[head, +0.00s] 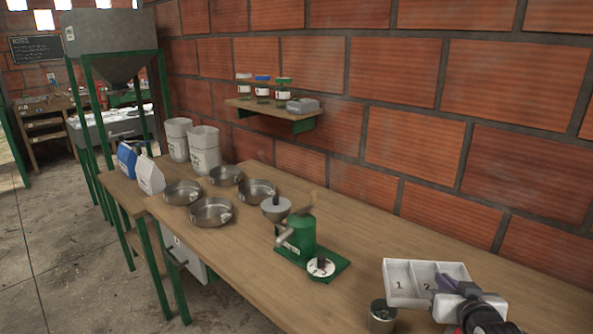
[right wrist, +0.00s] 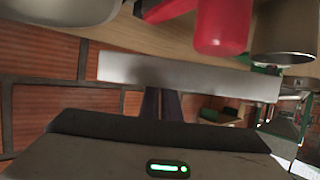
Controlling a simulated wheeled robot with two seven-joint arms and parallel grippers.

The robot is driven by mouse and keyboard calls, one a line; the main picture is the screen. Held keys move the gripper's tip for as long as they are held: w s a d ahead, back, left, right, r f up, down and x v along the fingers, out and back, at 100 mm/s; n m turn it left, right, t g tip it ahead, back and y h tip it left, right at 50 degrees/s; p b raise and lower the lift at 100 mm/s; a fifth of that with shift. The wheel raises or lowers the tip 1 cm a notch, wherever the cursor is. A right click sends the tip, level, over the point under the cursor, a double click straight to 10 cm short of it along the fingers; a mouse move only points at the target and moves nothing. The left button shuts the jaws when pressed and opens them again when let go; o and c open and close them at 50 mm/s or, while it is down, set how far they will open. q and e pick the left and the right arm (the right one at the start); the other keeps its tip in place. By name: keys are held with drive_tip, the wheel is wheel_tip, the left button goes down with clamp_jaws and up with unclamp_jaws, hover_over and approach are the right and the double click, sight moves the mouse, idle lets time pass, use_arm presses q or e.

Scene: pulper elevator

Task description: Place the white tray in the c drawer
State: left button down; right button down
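The white tray (head: 408,297) is at the lower right of the head view. It has compartments marked 1 and 2. My right gripper (head: 447,284) is at the tray's right side with its dark fingers on the wall, and looks shut on it. In the right wrist view the tray (right wrist: 215,80) shows as a pale bar across the fingers (right wrist: 162,103). Whether it is clear of the table is hard to tell. A white drawer front (head: 184,257) with a handle shows under the table at the left; no letter c is readable. My left gripper is not in view.
On the wooden table (head: 360,250) stand a green grinder (head: 300,236), several metal pans (head: 211,212) and a small metal cup (head: 381,318) beside the tray. A wall shelf (head: 268,108) holds jars. A metal hopper (head: 115,50) stands at the back left. The floor at left is open.

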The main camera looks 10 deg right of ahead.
wheel_tip(320, 180, up, 7)
drive_tip(key=s+a+r+n+y, duration=0.1)
drive_tip(key=s+a+r, duration=0.3)
drive_tip(key=a+r, duration=0.3)
drive_tip(key=s+a+r+n+y, duration=0.2)
drive_tip(key=s+a+r, duration=0.3)
drive_tip(key=a, duration=0.7)
wheel_tip(320, 180, up, 3)
drive_tip(key=shift+s+a+f+y, duration=0.1)
drive_tip(key=shift+s+a+y, duration=0.05)
drive_tip(key=shift+a+y, duration=0.2)
